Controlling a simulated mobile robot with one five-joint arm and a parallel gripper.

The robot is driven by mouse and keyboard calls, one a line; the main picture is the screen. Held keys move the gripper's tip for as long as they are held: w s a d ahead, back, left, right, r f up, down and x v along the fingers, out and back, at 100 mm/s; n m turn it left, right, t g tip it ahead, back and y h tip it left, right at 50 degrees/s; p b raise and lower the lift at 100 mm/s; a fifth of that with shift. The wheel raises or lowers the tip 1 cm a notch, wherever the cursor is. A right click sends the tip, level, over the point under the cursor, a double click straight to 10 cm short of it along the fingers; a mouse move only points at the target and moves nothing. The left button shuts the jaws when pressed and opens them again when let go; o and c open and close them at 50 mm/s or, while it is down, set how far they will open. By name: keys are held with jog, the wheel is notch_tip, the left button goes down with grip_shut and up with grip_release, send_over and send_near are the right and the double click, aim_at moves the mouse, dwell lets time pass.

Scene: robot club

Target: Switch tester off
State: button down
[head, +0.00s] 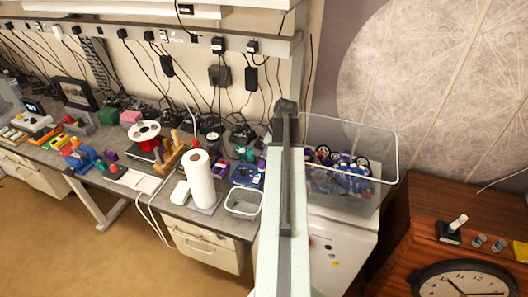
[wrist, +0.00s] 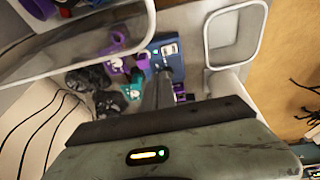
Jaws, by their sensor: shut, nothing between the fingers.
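A blue boxy device (head: 247,175), which may be the tester, sits on the workbench just behind a small clear tub. It also shows in the wrist view (wrist: 166,52), with a pale panel on its face. I cannot make out its switch or whether it is on. My gripper (wrist: 158,82) is shut and empty. In the wrist view its dark fingers point toward the blue device and overlap its lower part. I cannot tell whether they touch. In the head view my arm rises in front, right of the device, and its fingertips are not clear.
The small clear tub (head: 243,203) stands at the bench's front edge, a paper roll (head: 199,180) left of it. A large clear crate (head: 350,127) of wheeled parts stands right, on a white cabinet. Purple (wrist: 116,42) and teal parts and cables crowd the device. The floor at left is free.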

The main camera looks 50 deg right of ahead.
aim_at(257, 177)
jog(key=b+x, duration=0.4)
jog(key=a+b+x, duration=0.1)
jog(key=b+x, duration=0.3)
jog(key=s+b+x, duration=0.1)
jog(key=b+x, duration=0.3)
jog(key=x, duration=0.1)
jog(key=shift+a+f+b, duration=0.2)
jog(key=shift+a+b, duration=0.1)
jog(key=shift+f+b, duration=0.3)
jog(key=shift+d, duration=0.1)
